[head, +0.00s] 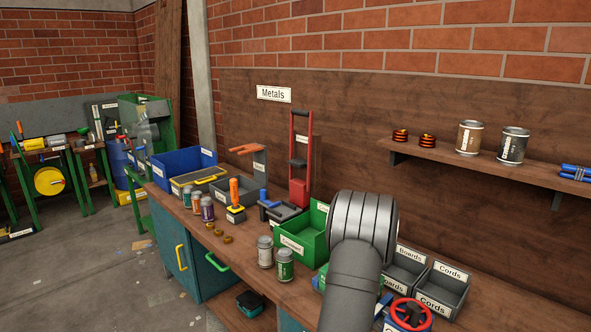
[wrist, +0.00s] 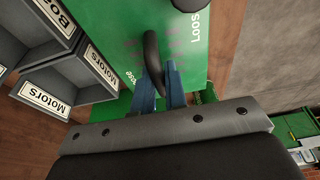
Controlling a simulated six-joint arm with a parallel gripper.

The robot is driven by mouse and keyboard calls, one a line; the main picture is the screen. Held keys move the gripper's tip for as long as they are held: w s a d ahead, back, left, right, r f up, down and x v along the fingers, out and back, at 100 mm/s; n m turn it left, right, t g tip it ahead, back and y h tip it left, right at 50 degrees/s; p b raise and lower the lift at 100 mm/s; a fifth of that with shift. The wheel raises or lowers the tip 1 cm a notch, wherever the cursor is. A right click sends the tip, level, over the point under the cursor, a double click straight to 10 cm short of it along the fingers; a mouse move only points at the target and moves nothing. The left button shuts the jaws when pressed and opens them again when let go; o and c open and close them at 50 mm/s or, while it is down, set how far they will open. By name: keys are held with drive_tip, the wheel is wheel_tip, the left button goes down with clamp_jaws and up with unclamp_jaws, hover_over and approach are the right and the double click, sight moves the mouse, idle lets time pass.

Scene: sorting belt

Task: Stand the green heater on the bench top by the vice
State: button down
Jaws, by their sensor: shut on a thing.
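In the wrist view my gripper (wrist: 160,75) has its blue fingers closed on a dark curved handle. The handle stands on a green panel (wrist: 190,35) with a white "LOOSE" marking, which appears to be the green heater. Only part of it shows, so I cannot tell whether it touches anything below. In the head view my grey arm hides the gripper and nearly all of what it holds. A blue device with a red handwheel (head: 409,313), possibly the vice, is at the lower right, partly cut off. The wooden bench top (head: 225,262) runs along the wall.
A green bin (head: 316,236) is left of my arm, with two cans (head: 284,264) in front. Grey bins (head: 441,289) stand right of it. A blue bin (head: 183,167), more cans and an orange-handled tool (head: 236,206) crowd the bench's left. A shelf (head: 490,168) holds cans above.

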wheel_tip(320, 180, up, 14)
drive_tip(key=shift+f, duration=0.15)
idle(1.3)
